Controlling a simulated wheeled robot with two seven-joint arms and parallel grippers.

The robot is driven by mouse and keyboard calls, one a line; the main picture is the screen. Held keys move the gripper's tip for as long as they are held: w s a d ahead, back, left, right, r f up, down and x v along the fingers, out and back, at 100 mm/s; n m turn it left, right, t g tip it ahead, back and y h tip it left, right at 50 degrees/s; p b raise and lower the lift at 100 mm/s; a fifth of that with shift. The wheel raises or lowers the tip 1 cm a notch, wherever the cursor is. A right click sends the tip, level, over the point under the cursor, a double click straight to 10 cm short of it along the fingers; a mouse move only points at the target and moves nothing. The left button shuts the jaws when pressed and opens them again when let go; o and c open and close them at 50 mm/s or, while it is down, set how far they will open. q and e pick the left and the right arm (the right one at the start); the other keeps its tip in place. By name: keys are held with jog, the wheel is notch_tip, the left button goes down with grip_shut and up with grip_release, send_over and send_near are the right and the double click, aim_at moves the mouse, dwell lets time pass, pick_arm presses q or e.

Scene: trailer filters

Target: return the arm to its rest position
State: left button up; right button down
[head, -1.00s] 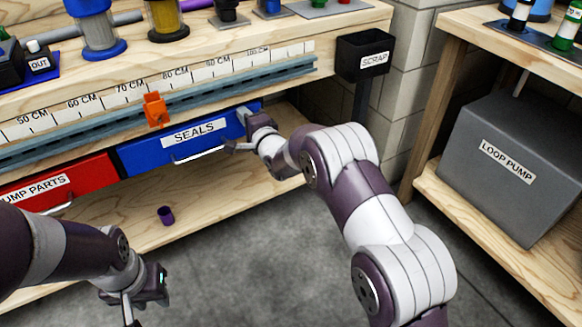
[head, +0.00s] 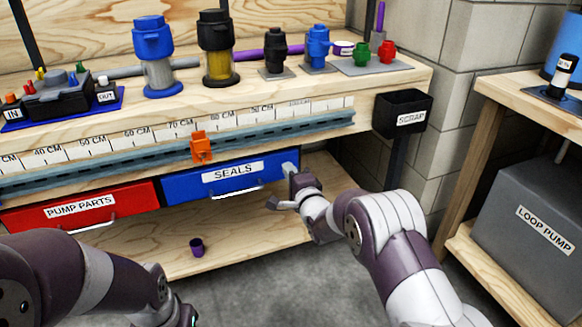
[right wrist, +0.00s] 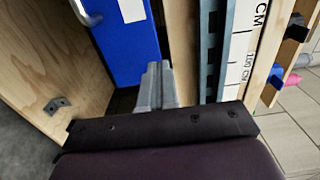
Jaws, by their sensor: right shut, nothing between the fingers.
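My right gripper (head: 289,167) is at the right end of the blue SEALS drawer (head: 180,186), under the bench top. In the right wrist view its grey fingers (right wrist: 155,84) are together and empty, close beside the blue drawer front (right wrist: 128,55). I cannot tell whether they touch it. The drawer looks closed and its handle (head: 236,193) is free, left of the gripper. My left arm comes in at the lower left. Only a bit of my left gripper (head: 188,318) shows at the bottom edge, with its fingers out of the picture.
The red PUMP PARTS drawer (head: 60,203) is at left. A purple cup (head: 197,247) stands on the lower shelf. An orange slider (head: 201,147) sits on the rail. The SCRAP bin (head: 403,112) hangs at the bench's right end. A grey LOOP PUMP box (head: 535,225) stands at right.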

jog(key=s+d+f+n+g+h+p, duration=0.2)
jog(key=s+d+f+n+g, duration=0.3)
jog(key=s, duration=0.5)
jog(key=s+d+f+n+g+h+p, duration=0.25)
jog(key=s+f+n+g, duration=0.3)
jog(key=s, duration=0.35)
jog(key=s+d+r+n+g+h+p, duration=0.1)
jog(key=s+d+r+n+g, duration=0.15)
jog(key=s, duration=0.65)
jog(key=s+d+r+n+g, duration=0.2)
jog(key=s+d+r+g, duration=0.1)
jog(key=s, duration=0.6)
notch_tip(320, 180, up, 43)
jog(key=s+d+p, duration=0.1)
jog(key=s+p, duration=0.1)
jog(key=p, duration=3.7)
jog(key=shift+p, duration=0.3)
